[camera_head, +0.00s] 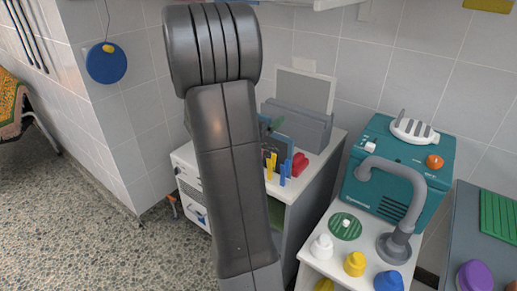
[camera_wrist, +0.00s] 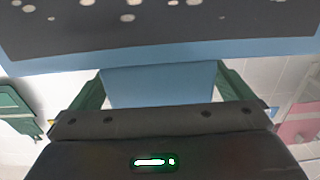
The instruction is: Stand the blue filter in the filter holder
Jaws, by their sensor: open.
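The blue filter (camera_wrist: 160,54) fills the top of the wrist view, with a blue frame and a dark, white-speckled panel. Its blue tab reaches down between the two green fingers of my gripper (camera_wrist: 160,76), with a finger on each side. The fingers are open, and I cannot tell whether either touches the tab. In the head view, part of the filter (camera_head: 279,150) shows on or just above the cabinet top, beside my arm. A grey slotted box (camera_head: 303,127), which looks like the filter holder, stands behind it. My arm hides most of my gripper there.
Yellow and blue clips (camera_head: 271,166) and a red heart-shaped piece (camera_head: 299,164) are near the filter on the cabinet (camera_head: 320,160). A light grey panel (camera_head: 308,90) stands behind the box.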

